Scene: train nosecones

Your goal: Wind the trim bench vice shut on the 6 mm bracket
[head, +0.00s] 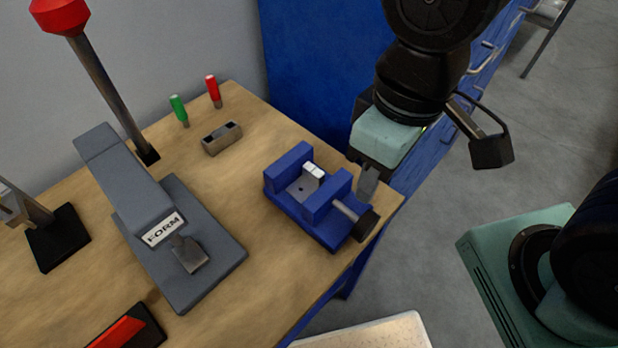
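The blue bench vice (291,165) sits near the right corner of the wooden bench. A small light metal piece, apparently the bracket (314,171), stands between its jaws. I cannot tell whether both jaws touch it. The vice's grey screw (346,210) comes out of the front jaw and ends in a dark knob (366,225). My gripper (368,186) points down just behind and above the knob, right of the jaws, and appears apart from it. Its fingers overlap in this view, so the gap between them is hidden. I see nothing held in it.
A grey press marked FORM (150,200) with a red-knobbed lever (110,90) stands to the left. A grey block (221,139), a green-handled tool (178,108) and a red-handled tool (213,90) are at the back. Clear bench top (255,190) lies between press and vice.

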